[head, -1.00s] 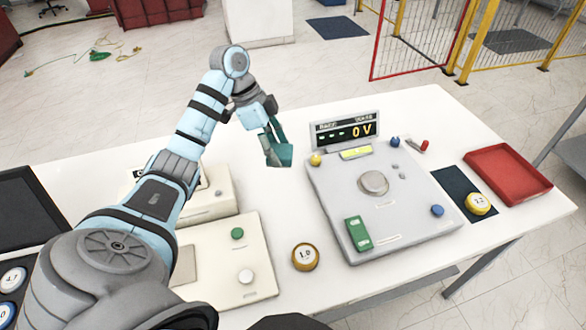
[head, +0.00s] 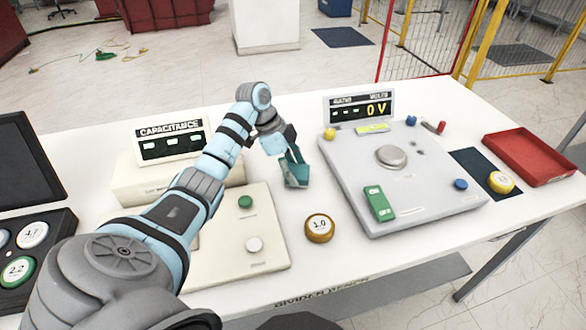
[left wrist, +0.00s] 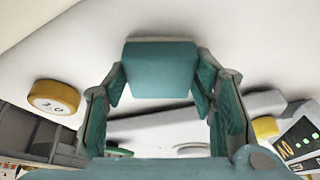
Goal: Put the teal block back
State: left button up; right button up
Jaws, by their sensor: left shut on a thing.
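My left gripper (head: 291,160) reaches over the table between the cream capacitance unit and the grey ratio panel. It is shut on the teal block (head: 297,177). In the left wrist view the teal block (left wrist: 160,68) sits between the two fingertips, which press on its sides. The fingers are also teal, so block and fingers blend in the head view. I cannot tell exactly how high the block is above the white tabletop. My right gripper is not in view.
The grey panel (head: 420,185) with a 0 V display (head: 360,107) stands to the right. The cream unit (head: 262,265) is to the left. A red tray (head: 528,158) and a dark mat (head: 475,165) are far right.

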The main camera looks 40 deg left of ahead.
pick_arm(q)
jog(key=shift+w+f, duration=0.15)
jog(key=shift+f, duration=0.05)
jog(key=o, duration=1)
jog(key=shift+w+f, duration=0.1)
jog(key=shift+w, duration=0.05)
jog(key=shift+c, duration=0.2)
jog(key=shift+o, duration=1.2)
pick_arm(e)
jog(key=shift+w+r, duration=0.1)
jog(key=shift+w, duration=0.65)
pick_arm(q)
jog(key=shift+r, duration=0.3)
jog(key=p+v, duration=0.2)
jog(key=v, duration=1)
jog(key=shift+p, duration=0.4)
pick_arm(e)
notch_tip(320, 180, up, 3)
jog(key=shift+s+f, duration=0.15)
